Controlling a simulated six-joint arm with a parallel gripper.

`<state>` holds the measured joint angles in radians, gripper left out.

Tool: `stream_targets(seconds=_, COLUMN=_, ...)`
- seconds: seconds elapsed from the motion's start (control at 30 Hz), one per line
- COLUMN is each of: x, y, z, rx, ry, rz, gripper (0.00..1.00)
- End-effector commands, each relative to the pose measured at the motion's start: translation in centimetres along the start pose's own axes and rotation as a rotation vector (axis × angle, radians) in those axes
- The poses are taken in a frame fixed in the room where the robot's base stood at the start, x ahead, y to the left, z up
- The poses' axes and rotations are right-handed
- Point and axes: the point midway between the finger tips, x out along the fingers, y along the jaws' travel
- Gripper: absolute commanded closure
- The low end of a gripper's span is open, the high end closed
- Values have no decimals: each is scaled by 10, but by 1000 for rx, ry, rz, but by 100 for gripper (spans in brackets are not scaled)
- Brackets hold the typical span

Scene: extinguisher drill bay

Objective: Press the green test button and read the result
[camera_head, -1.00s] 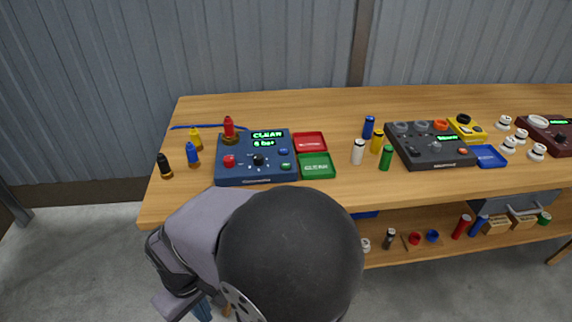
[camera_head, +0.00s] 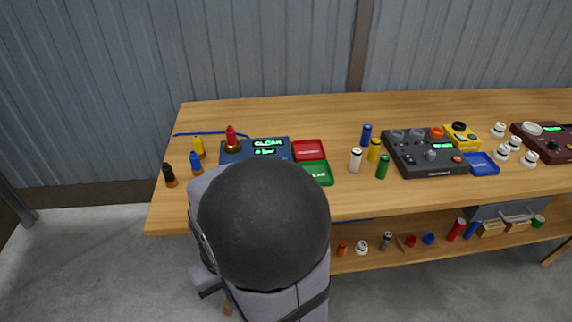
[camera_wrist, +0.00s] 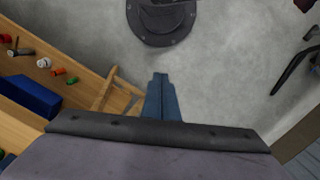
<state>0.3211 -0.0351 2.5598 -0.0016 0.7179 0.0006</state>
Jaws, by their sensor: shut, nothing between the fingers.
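The blue test console (camera_head: 230,155) sits on the bench's left part. Its lit green display (camera_head: 267,146) shows two lines; the top one looks like "CLEAN" or "CLEAR", and the lower is too blurred to read surely. My arm covers the console's front, so the green button is hidden in the head view. A red bottle (camera_head: 231,138) stands upright at the console's back left. My gripper (camera_wrist: 160,78) shows in the wrist view, its blue-grey fingers shut and empty, over the grey floor beside the bench and away from the console. It is hidden in the head view.
Red (camera_head: 308,150) and green (camera_head: 320,173) trays lie right of the console. Black, blue and yellow bottles (camera_head: 198,146) stand left of it. Several cylinders, a dark console (camera_head: 430,165) and a yellow device (camera_head: 460,138) stand farther right. A lower shelf holds small parts.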

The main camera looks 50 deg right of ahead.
Motion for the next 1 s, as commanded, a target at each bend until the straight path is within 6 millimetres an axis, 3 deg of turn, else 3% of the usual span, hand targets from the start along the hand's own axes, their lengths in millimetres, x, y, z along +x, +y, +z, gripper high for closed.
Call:
stream_targets(seconds=0.03, x=-13, y=13, z=8, rx=67, ry=-36, rz=-8, gripper=100)
stream_targets(seconds=0.27, x=-33, y=61, z=22, rx=324, ry=-133, rz=-57, gripper=100)
stream_targets(seconds=0.57, x=-59, y=123, z=7, rx=783, ry=-159, rz=-225, gripper=100)
stream_targets(seconds=0.77, x=-72, y=185, z=-38, rx=1209, ry=-77, rz=-413, gripper=100)
stream_targets(seconds=1.0, x=-90, y=245, z=-125, rx=1534, ry=97, rz=-618, gripper=100)
